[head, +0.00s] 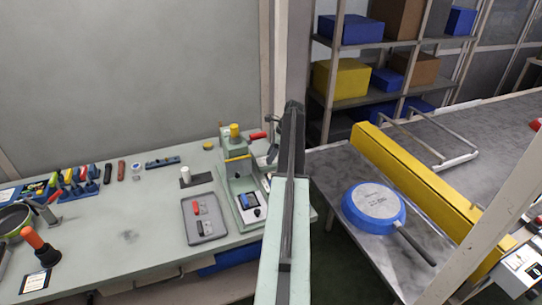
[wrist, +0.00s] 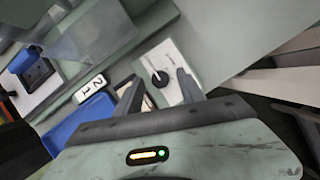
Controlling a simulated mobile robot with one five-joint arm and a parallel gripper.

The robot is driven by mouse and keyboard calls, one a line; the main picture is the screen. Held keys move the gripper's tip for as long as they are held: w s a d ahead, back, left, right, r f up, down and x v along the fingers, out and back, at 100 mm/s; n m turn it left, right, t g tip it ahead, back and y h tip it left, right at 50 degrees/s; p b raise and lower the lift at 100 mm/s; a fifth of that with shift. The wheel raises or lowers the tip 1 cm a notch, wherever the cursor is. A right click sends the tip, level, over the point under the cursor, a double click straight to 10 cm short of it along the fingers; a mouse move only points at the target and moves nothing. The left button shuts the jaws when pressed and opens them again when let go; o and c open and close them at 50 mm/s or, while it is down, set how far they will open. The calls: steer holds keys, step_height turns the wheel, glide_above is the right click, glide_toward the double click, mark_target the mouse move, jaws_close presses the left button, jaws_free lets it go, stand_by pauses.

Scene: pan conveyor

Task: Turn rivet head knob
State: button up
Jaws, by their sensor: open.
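In the wrist view a small black knob (wrist: 160,78) with a thin pointer sits on a white plate (wrist: 166,54), which I take to be the rivet head knob. My gripper (wrist: 160,80) is open, with one dark finger on each side of the knob in the picture. The gap in depth to the knob cannot be told, and I see no contact. In the head view the green press machine (head: 240,180) stands on the bench just left of my arm. My arm covers part of its right side, and I cannot make out the knob there.
Beside the plate are a white number label (wrist: 90,88) and a blue part (wrist: 82,118). A grey tray (head: 204,220) lies left of the machine on the green bench (head: 130,260). A blue pan (head: 374,206) lies on the right table by a yellow rail (head: 425,185).

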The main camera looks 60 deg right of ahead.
steer(key=p+v, duration=0.6)
steer(key=v, duration=0.1)
steer(key=shift+r+p, duration=0.3)
steer(key=shift+p, duration=0.1)
